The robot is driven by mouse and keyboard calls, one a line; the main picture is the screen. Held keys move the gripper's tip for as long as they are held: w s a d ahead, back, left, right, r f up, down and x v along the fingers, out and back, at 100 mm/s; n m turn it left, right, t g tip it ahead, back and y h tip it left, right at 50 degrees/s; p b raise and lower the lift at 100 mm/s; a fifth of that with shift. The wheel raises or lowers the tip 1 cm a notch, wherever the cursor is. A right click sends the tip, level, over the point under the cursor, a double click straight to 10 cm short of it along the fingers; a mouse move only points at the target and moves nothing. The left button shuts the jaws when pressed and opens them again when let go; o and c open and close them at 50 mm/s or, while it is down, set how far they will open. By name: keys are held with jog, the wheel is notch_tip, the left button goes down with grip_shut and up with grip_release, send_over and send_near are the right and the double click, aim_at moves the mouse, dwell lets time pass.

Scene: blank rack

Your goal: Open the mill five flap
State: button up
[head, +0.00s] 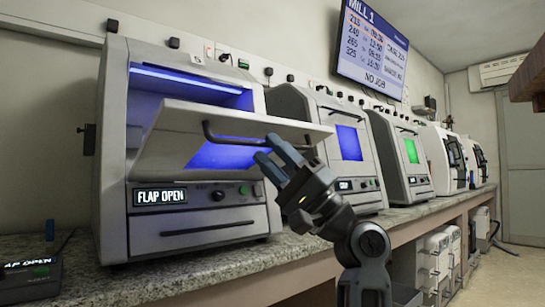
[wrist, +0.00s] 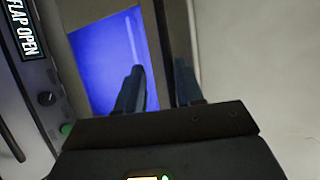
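The nearest mill (head: 115,150) is a grey box on the counter; no number is readable on it. Its flap (head: 185,135) is swung up and outward, tilted, with a gap above it showing blue light inside. Its display (head: 160,195) reads "FLAP OPEN", also seen in the wrist view (wrist: 26,28). A dark bar handle (head: 235,140) runs along the flap. My gripper (head: 276,153) is at the flap's right end by the handle. Its blue fingertips are apart, also in the wrist view (wrist: 160,85). Whether they touch the handle is unclear.
More mills stand along the counter to the right, one with a blue window (head: 349,143), one with a green window (head: 411,151). A wall screen (head: 372,45) reads "MILL 1" and "NO JOB". A small dark box (head: 30,270) sits at the front left of the counter.

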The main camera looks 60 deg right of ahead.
jog(key=v, duration=0.8)
jog(key=shift+w, duration=0.1)
dwell(0.5)
